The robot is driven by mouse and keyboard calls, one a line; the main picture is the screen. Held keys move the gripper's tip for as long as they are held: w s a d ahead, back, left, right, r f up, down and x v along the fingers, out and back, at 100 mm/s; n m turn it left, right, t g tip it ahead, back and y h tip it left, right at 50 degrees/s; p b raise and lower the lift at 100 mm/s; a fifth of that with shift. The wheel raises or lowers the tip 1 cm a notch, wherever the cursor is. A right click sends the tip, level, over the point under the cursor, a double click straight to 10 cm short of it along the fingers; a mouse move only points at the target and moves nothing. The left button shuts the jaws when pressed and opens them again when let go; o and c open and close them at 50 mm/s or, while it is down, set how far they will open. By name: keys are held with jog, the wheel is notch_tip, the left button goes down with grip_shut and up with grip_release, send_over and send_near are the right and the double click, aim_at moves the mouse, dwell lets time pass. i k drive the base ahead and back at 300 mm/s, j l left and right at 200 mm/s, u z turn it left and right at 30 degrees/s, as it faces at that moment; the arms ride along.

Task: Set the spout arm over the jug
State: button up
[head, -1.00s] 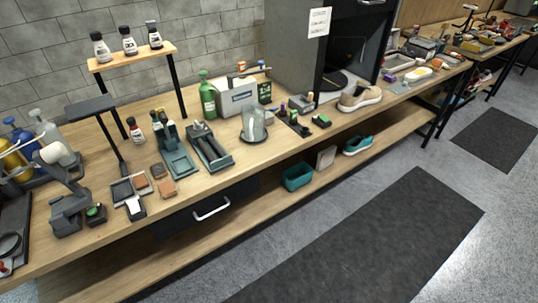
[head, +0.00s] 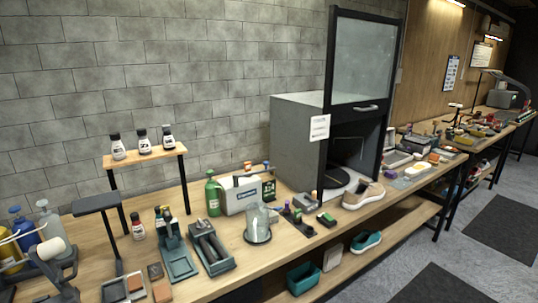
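A clear jug (head: 257,219) stands upright on a dark round base near the middle of the long wooden bench. I cannot surely pick out the spout arm. A grey jointed stand with a white roller-like end (head: 50,248) is at the lower left, partly cut off by the picture edge. A dark curved arm (head: 517,82) rises over the far right bench, small in view. Neither is over the clear jug. My gripper is not in view.
A green bottle (head: 212,195), a grey tray (head: 209,249) and a beige sneaker (head: 363,194) are near the jug. The grey floor (head: 477,268) in front is open.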

aim_at(235, 176)
jog(key=i+j, duration=0.1)
jog(key=j, duration=0.5)
jog(key=i+j, duration=0.1)
jog(key=j, duration=0.5)
jog(key=i+j, duration=0.15)
jog(key=j, duration=0.5)
jog(key=l+z, duration=0.05)
